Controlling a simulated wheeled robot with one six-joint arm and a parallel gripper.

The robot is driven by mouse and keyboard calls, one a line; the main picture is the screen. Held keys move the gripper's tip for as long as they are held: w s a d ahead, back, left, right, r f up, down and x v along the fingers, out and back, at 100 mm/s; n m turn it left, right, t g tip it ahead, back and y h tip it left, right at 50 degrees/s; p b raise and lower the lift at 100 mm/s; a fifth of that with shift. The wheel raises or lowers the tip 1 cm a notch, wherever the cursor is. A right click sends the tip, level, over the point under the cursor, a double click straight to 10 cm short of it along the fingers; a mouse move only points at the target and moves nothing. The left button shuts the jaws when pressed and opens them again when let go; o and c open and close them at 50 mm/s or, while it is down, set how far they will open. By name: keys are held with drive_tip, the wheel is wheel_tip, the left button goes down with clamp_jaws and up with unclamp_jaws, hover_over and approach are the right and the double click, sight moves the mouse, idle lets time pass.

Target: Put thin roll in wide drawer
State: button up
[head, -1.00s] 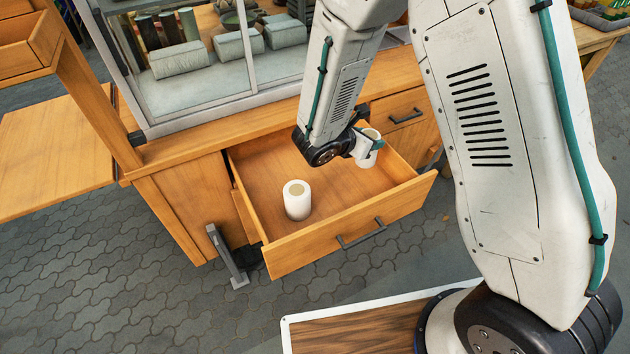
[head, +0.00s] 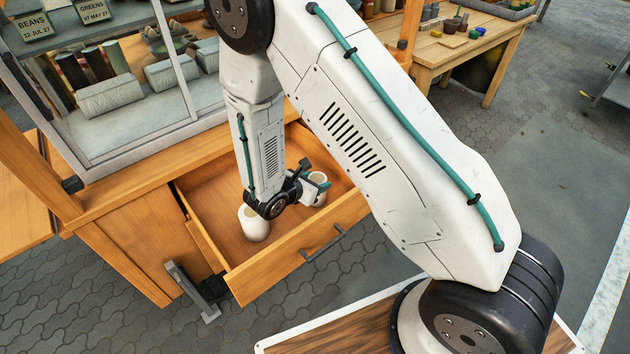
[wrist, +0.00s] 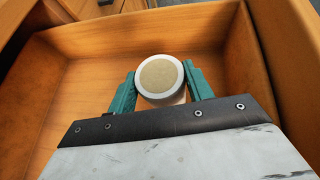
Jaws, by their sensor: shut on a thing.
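The wide drawer (head: 296,254) is pulled open below the glass case. My gripper (head: 319,184) is inside the drawer's outline at its right part. It is shut on a thin white roll (head: 319,196), which is upright. In the wrist view, teal fingers (wrist: 160,72) clasp the roll (wrist: 160,77) from both sides, showing its tan round top. Its base is hidden, so I cannot tell whether it touches the drawer floor.
A closed drawer lies behind my arm, mostly hidden. The glass case (head: 130,95) with grey rolls stands above the open drawer. A dark metal bracket (head: 190,290) stands by the drawer's left front. A wooden table (head: 470,45) is at the back right.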

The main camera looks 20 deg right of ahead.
drive_tip(key=shift+f, duration=0.1)
drive_tip(key=o, duration=1)
drive_tip(key=shift+c, duration=0.2)
drive_tip(key=shift+s+a+r, duration=0.1)
drive_tip(key=shift+a+r, duration=0.1)
drive_tip(key=shift+r, duration=0.05)
drive_tip(key=v, duration=1.1)
drive_tip(key=shift+a+r, duration=0.15)
drive_tip(key=shift+a, duration=0.05)
